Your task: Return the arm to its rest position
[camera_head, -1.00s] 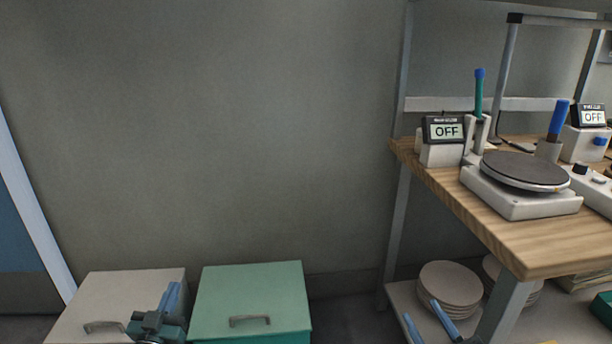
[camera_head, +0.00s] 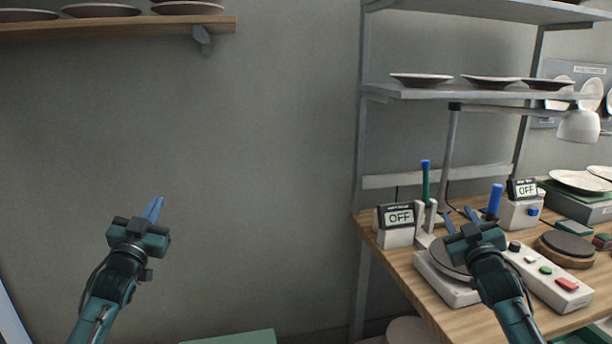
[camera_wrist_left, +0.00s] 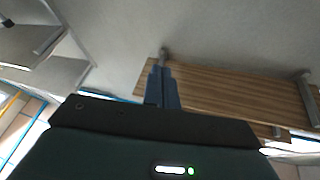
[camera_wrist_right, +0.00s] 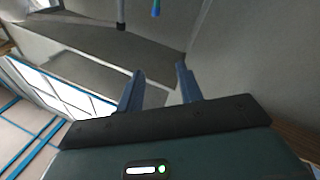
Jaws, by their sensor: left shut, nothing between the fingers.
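My left gripper (camera_head: 154,209) is raised in front of the bare grey wall, left of centre in the head view. Its blue fingers (camera_wrist_left: 163,87) are together with nothing between them in the left wrist view. My right gripper (camera_head: 459,217) is raised at the right in the head view, in front of the round plate device (camera_head: 448,290) on the wooden bench. Its two fingers (camera_wrist_right: 158,88) stand apart with nothing between them in the right wrist view. Both arms reach upward from the bottom of the head view.
The wooden bench (camera_head: 415,300) at the right carries two displays reading OFF (camera_head: 399,217), a control box (camera_head: 550,279) and a lamp (camera_head: 578,126). Shelves with plates (camera_head: 420,79) stand above it. A wall shelf (camera_head: 120,27) holds plates at upper left. The wall between is clear.

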